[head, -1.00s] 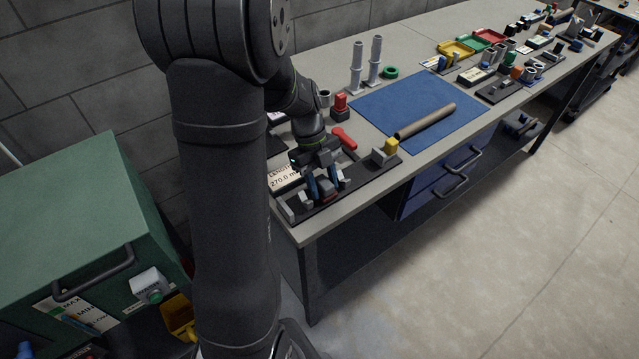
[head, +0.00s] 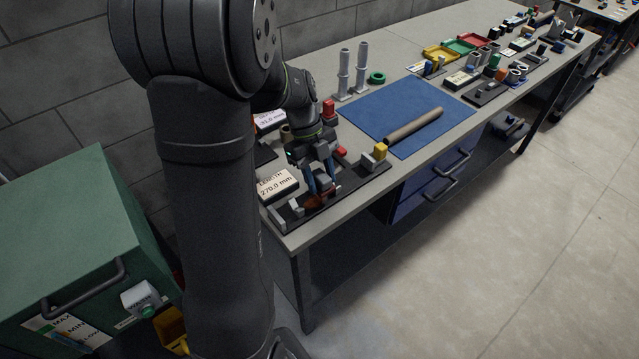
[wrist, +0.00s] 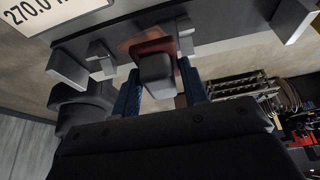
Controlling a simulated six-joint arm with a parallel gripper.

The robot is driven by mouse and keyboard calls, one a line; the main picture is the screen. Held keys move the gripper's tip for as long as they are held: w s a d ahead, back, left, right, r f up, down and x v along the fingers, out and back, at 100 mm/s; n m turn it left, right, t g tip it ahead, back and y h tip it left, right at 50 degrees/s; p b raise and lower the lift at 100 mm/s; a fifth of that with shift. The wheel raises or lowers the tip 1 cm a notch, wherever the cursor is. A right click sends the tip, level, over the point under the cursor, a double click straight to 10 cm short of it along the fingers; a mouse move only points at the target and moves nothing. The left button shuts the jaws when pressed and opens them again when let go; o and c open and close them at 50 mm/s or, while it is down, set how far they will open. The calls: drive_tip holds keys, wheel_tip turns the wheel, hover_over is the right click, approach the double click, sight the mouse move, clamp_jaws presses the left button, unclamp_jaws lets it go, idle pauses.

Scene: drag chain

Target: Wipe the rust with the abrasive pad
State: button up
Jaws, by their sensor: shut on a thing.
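The abrasive pad (wrist: 150,46) is a reddish pad under a grey block-shaped grip (wrist: 155,70). My gripper (head: 322,187) is shut on that grip, with a blue finger on each side; it also shows in the wrist view (wrist: 161,88). A brown rust patch (head: 316,201) shows beside and partly under the pad, on a part lying in the dark fixture (head: 350,186). The rust also shows at the pad's edge in the wrist view (wrist: 131,42). The pad appears to rest on the rusty surface, but its underside is hidden.
A LENGTH 270.0 mm display (head: 277,184) stands left of my gripper. A yellow block (head: 380,150) is at the fixture's right end. A brown tube (head: 413,126) lies on the blue mat (head: 365,105). Two grey posts (head: 344,70) stand behind.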

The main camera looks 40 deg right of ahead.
drive_tip(key=shift+r, duration=2.35)
drive_tip(key=shift+a, duration=0.1)
drive_tip(key=shift+w, duration=0.25)
drive_tip(key=w+a+r+n+t+h, duration=0.1)
drive_tip(key=w+a+n+t+h, duration=0.1)
drive_tip(key=w+a+n, duration=0.55)
drive_tip(key=w+a+r+n+t+h, duration=0.15)
drive_tip(key=w+a+n, duration=0.25)
drive_tip(key=w+n, duration=0.6)
drive_tip(key=w+a+f+n+t+y, duration=0.1)
drive_tip(key=w+a+f+n+t, duration=0.1)
drive_tip(key=w+a+f+n, duration=0.3)
drive_tip(key=w+a+f+n+t+y, duration=0.2)
drive_tip(key=w+a+f+n, duration=0.3)
drive_tip(key=a+f+n, duration=0.6)
drive_tip(key=shift+a+f+n+t, duration=0.25)
drive_tip(key=shift+a+n+t, duration=0.8)
drive_tip(key=shift+a, duration=2.25)
